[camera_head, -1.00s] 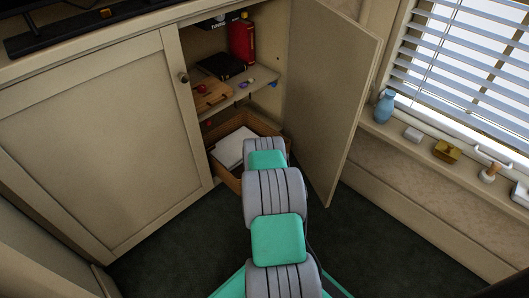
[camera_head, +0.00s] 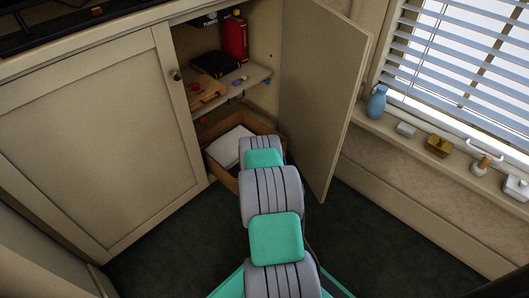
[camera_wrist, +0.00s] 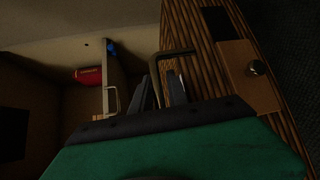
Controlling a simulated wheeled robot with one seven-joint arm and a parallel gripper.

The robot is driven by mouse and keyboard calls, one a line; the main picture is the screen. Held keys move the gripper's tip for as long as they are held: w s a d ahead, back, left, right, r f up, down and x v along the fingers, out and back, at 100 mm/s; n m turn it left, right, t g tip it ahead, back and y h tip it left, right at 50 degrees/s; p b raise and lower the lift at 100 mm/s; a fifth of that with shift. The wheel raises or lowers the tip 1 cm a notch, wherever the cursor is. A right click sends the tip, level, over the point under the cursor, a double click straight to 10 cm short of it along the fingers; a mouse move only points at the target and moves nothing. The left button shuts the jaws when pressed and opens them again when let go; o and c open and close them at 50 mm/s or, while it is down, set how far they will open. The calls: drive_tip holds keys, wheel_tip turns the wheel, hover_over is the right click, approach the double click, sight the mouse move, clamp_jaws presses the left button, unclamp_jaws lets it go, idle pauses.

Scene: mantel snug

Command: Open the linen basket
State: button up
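The linen basket (camera_head: 268,124) is a wicker drawer-like box low in the open cabinet, holding white folded linen (camera_head: 230,146). In the head view my forearm covers its front right part and hides my gripper. In the wrist view its woven side (camera_wrist: 205,55) fills the middle right. A dark bent handle (camera_wrist: 176,52) shows at my gripper (camera_wrist: 164,88). My two fingers are close together with the handle's leg between them, so they look shut on it, though the view is dark.
The open cabinet door (camera_head: 325,95) stands just right of my arm. A shelf (camera_head: 262,76) above the basket holds books and small items. A shut cabinet door (camera_head: 90,140) is on the left. Dark floor (camera_head: 365,230) is clear at right. The window ledge (camera_head: 410,142) holds several small things.

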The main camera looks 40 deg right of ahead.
drive_tip(key=p+v, duration=0.2)
drive_tip(key=v, duration=0.5)
drive_tip(key=shift+s, duration=0.2)
drive_tip(key=shift+a, duration=0.1)
